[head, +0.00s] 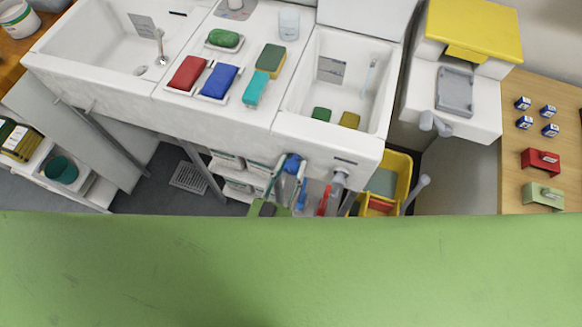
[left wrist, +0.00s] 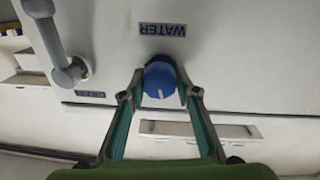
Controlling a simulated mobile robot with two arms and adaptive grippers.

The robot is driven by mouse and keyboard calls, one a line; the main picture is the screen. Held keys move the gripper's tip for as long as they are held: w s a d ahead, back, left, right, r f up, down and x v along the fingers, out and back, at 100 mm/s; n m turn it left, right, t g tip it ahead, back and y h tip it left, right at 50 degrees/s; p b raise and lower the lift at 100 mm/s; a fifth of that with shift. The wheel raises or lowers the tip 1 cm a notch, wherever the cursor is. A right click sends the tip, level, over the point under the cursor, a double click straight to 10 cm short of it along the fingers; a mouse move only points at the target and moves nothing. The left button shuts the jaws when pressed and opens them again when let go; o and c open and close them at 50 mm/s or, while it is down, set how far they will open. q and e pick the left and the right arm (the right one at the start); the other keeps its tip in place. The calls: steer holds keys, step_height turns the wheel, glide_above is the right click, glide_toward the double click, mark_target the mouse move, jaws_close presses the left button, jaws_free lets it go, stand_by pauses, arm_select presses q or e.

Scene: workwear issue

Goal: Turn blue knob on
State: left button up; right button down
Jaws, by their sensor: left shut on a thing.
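The blue knob (head: 292,163) sits on the white front panel under the right-hand basin. In the left wrist view the blue knob (left wrist: 160,78) is below a label that reads WATER (left wrist: 162,30) and shows a short white mark on its face. My left gripper (head: 289,174) reaches up to it from below, with its fingertips on either side of the knob. In the left wrist view my left gripper (left wrist: 160,88) is shut on the knob, its tips partly hiding the knob's sides. My right gripper is not in view.
A grey pipe-like fitting (head: 338,181) projects from the panel just right of the knob; the same fitting (left wrist: 58,55) shows at left in the wrist view. A yellow bin (head: 399,166) stands to the right below the basin. Sponges and cloths lie on the counter above.

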arm_select(q)
steer(key=n+b, duration=0.1)
steer(key=n, duration=0.4)
steer(key=shift+f+n, duration=0.15)
steer(key=shift+n, duration=0.25)
steer(key=n, duration=0.2)
steer(key=n+b, duration=0.1)
steer(key=n, duration=0.2)
steer(key=shift+t+y+b, duration=0.3)
steer(key=o, duration=1.1)
steer(key=shift+a, duration=0.1)
steer(key=v, duration=1.2)
